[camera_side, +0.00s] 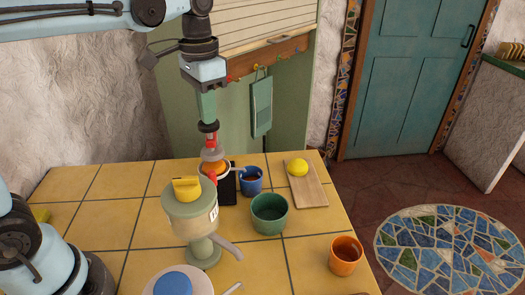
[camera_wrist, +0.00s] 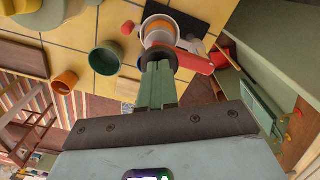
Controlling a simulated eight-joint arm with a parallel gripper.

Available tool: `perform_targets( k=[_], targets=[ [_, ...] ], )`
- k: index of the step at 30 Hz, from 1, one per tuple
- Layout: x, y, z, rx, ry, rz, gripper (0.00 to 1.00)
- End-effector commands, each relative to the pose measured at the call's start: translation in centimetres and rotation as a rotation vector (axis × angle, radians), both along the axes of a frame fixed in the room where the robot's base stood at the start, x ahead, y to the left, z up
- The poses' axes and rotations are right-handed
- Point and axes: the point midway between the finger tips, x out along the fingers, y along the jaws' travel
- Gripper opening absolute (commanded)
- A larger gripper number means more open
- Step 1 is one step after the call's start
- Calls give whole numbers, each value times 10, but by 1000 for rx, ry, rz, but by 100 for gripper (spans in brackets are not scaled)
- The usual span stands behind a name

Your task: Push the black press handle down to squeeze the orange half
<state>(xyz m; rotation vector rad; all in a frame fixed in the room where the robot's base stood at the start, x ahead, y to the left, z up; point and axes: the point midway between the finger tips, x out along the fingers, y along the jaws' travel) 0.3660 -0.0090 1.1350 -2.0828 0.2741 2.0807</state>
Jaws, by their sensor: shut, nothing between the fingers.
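The press stands at the back middle of the tiled counter in the side view, with a red lever (camera_side: 211,141) and a grey cone (camera_side: 212,154). Its black handle (camera_side: 208,126) is a round knob at the lever's end, and it also shows in the wrist view (camera_wrist: 158,60). The orange half (camera_side: 213,168) sits under the cone in a pale cup (camera_wrist: 172,23). My gripper (camera_side: 207,118) points down with its green fingers shut and empty, right over the knob. The fingertips look against the knob, but I cannot be sure they touch.
A pale green appliance with a yellow top (camera_side: 186,188) stands in front of the press. A blue cup (camera_side: 251,183), a green bowl (camera_side: 269,214) and a board (camera_side: 310,190) with a lemon (camera_side: 298,168) lie to the right. An orange cup (camera_side: 345,257) stands front right.

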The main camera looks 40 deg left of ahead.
Motion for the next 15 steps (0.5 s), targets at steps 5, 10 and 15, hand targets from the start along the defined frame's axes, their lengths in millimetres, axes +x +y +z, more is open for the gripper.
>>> perform_targets(
  k=[5,10,15],
  targets=[
    [0,0,20,0,1,0,0],
    [0,0,39,0,1,0,0],
    [0,0,54,0,1,0,0]
  ],
)
